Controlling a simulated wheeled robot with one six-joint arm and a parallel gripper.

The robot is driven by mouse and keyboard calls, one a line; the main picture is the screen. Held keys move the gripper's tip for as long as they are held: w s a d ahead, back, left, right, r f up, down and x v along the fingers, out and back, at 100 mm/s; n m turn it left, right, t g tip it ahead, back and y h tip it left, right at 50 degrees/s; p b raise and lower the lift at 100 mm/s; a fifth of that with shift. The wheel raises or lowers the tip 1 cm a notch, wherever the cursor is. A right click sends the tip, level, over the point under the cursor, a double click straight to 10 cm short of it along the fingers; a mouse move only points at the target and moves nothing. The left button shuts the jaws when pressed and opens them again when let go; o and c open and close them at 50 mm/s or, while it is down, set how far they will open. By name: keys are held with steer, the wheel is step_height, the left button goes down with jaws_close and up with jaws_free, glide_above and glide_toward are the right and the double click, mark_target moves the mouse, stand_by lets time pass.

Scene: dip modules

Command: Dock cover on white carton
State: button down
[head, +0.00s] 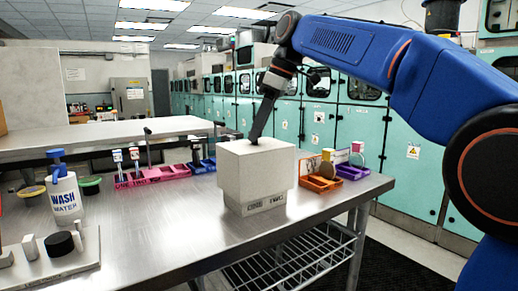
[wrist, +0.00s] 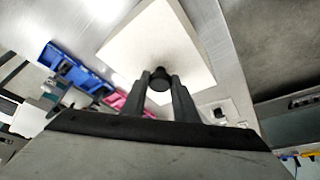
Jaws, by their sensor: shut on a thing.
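The cover (head: 257,170) is a pale, box-shaped shell with a dark knob (wrist: 158,79) on top. My gripper (head: 254,138) comes down from above and is shut on this knob; its two dark fingers also show in the wrist view (wrist: 160,82). The white carton (head: 258,205) stands on the steel table under the cover. Only its lower band with dark print shows, and the cover hides the rest. The cover looks upright and over the carton; I cannot tell whether it rests on it.
A steel table (head: 165,225) holds everything. Orange (head: 320,183) and purple (head: 352,171) trays stand right of the cover, pink (head: 165,173) and blue (head: 204,165) ones behind left. A wash bottle (head: 65,195) and a board with pieces (head: 50,265) are at left.

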mark_target(258, 145)
steer(key=shift+f, duration=2.3)
steer(key=c, duration=1.4)
jaws_free()
steer(key=v, duration=1.2)
steer(key=shift+r, duration=0.3)
steer(key=shift+s+a, duration=0.1)
